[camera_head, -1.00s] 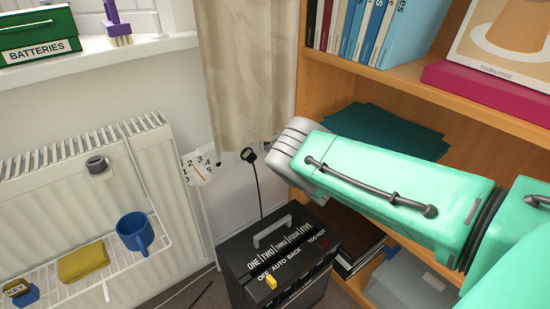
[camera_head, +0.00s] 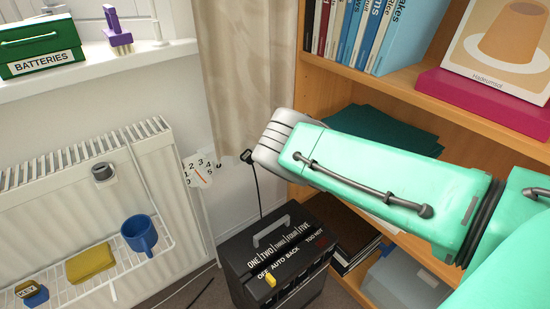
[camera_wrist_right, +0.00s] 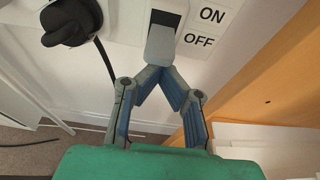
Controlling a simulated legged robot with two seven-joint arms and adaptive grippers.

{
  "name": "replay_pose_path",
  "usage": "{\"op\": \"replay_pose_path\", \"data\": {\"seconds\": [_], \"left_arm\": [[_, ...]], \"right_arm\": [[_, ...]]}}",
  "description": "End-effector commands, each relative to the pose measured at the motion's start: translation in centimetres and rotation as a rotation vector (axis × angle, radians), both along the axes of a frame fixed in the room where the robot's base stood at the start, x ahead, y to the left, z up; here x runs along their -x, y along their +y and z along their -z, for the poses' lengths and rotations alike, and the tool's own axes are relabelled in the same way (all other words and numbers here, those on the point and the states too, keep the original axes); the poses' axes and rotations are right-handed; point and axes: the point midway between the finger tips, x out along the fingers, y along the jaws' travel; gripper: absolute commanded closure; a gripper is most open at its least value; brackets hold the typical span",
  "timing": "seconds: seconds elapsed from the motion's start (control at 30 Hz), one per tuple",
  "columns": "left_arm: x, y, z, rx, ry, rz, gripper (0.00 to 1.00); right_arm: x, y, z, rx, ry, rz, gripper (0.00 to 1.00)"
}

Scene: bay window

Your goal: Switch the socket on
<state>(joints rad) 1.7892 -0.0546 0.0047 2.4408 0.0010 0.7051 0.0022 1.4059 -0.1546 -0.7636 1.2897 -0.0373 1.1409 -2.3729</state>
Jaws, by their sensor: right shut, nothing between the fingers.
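In the right wrist view, the socket's switch is a pale rocker (camera_wrist_right: 160,44) below a dark recess in a white plate. A white ON label (camera_wrist_right: 211,14) sits above an OFF label (camera_wrist_right: 198,40) to its right. My right gripper (camera_wrist_right: 157,70) is shut and empty, its fingertips right at the rocker's lower end; I cannot tell whether they touch. A black plug (camera_wrist_right: 70,20) with a cable is left of the switch; it also shows in the head view (camera_head: 248,156). There my right arm hides the switch and its own fingers. My left gripper is out of view.
A wooden bookcase (camera_head: 320,85) stands beside my right arm. A black heater box (camera_head: 275,260) is on the floor below. A radiator (camera_head: 90,200) with a wire rack (camera_head: 125,262) is at left, under the sill.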

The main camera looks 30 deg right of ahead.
Motion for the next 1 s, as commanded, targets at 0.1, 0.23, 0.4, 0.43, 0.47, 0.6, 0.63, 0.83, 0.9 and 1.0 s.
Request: {"op": "replay_pose_path", "data": {"seconds": [0.1,0.23,0.4,0.43,0.47,0.6,0.63,0.83,0.9,1.0], "left_arm": [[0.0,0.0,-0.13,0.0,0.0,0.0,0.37],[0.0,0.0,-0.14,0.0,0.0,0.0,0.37],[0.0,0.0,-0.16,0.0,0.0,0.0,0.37],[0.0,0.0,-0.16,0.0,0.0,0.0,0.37],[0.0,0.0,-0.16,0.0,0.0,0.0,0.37],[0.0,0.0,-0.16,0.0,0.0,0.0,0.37],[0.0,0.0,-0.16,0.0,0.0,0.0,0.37],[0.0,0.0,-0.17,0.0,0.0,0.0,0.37],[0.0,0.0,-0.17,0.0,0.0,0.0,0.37],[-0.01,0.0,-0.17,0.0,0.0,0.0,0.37]], "right_arm": [[0.1,0.03,-0.42,0.002,0.0,-0.002,1.0],[0.2,0.04,-0.7,0.0,0.0,0.0,1.0],[0.24,-0.02,-0.96,0.001,-0.001,0.0,1.0],[0.24,-0.02,-0.98,0.001,-0.001,0.0,1.0],[0.24,-0.03,-1.01,0.001,-0.001,0.0,1.0],[0.26,-0.03,-1.03,0.0,-0.001,0.0,1.0],[0.26,-0.03,-1.03,0.0,-0.001,0.0,1.0],[0.26,-0.02,-1.02,0.0,-0.001,0.0,1.0],[0.26,-0.02,-1.01,0.0,-0.001,0.0,1.0],[0.26,-0.07,-1.08,0.0,-0.001,0.0,1.0]]}}
